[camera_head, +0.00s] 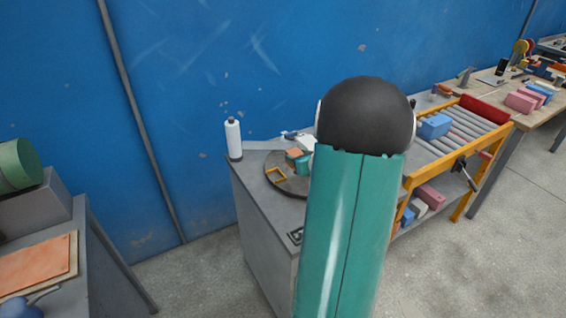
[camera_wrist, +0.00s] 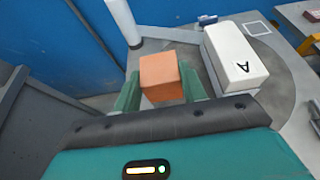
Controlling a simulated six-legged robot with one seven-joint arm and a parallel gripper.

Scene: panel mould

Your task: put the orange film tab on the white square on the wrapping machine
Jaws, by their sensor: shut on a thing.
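My gripper (camera_wrist: 161,88) is shut on the orange film tab (camera_wrist: 162,72), a small orange block held between its two green fingers in the wrist view. The tab also shows in the head view (camera_head: 294,153), over the round dark plate on the grey machine top. The white square (camera_wrist: 258,28) is a thin outline on the grey surface at the upper right of the wrist view. The tab is apart from it, to its left. I cannot make out the square in the head view, where my arm hides part of the top.
A white block marked A (camera_wrist: 235,55) stands between the tab and the square. A white bottle (camera_head: 233,139) stands at the back left edge of the wrapping machine (camera_head: 262,196). A yellow square outline (camera_head: 277,175) lies on the round plate. A roller conveyor (camera_head: 465,130) is at the right.

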